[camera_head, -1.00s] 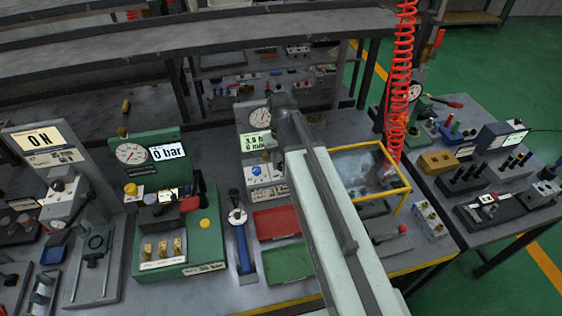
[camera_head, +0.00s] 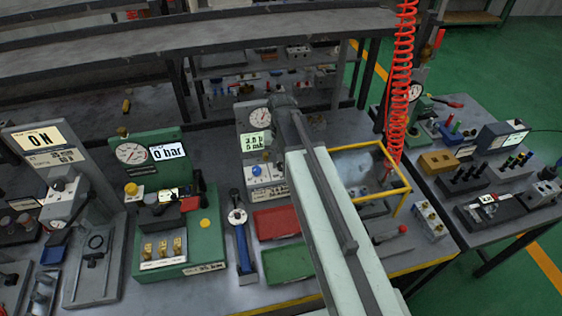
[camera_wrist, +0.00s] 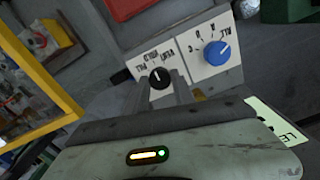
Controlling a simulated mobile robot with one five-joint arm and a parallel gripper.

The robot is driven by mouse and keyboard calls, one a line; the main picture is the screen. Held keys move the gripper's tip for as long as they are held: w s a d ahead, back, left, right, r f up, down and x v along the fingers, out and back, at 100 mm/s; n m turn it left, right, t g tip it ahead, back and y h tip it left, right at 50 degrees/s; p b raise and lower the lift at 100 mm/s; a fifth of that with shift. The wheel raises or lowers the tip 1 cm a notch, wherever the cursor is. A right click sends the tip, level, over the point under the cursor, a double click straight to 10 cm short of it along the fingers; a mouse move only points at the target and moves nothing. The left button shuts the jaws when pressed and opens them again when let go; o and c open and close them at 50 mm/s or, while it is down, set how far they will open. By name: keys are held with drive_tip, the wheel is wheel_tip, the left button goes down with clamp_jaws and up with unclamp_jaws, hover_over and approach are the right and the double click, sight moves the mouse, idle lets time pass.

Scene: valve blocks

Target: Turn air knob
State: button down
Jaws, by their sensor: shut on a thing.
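A grey control station (camera_head: 243,119) with a dial gauge and a small lit display (camera_head: 255,143) stands behind the middle of the bench in the head view. Its white panel has a blue knob (camera_head: 256,170), which also shows in the wrist view (camera_wrist: 216,53) clear of the fingers. A black knob (camera_wrist: 158,76) sits on the white panel beside it, with small marks around it. My gripper (camera_wrist: 163,87) is shut on the black knob, one finger on each side. In the head view my arm hides the black knob and my fingertips.
A yellow-framed clear box (camera_head: 402,195) stands right of my arm. A red tray (camera_head: 276,222) and a green tray (camera_head: 288,262) lie in front of the station. A blue-handled tool (camera_head: 242,245) is left of them. A red coiled hose (camera_head: 398,90) hangs at right.

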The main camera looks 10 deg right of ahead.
sight(281, 164)
drive_tip(key=c, duration=1.1)
unclamp_jaws()
drive_tip(key=shift+o, duration=0.2)
wheel_tip(281, 164, up, 8)
drive_tip(key=p, duration=0.8)
drive_tip(key=shift+f, duration=0.1)
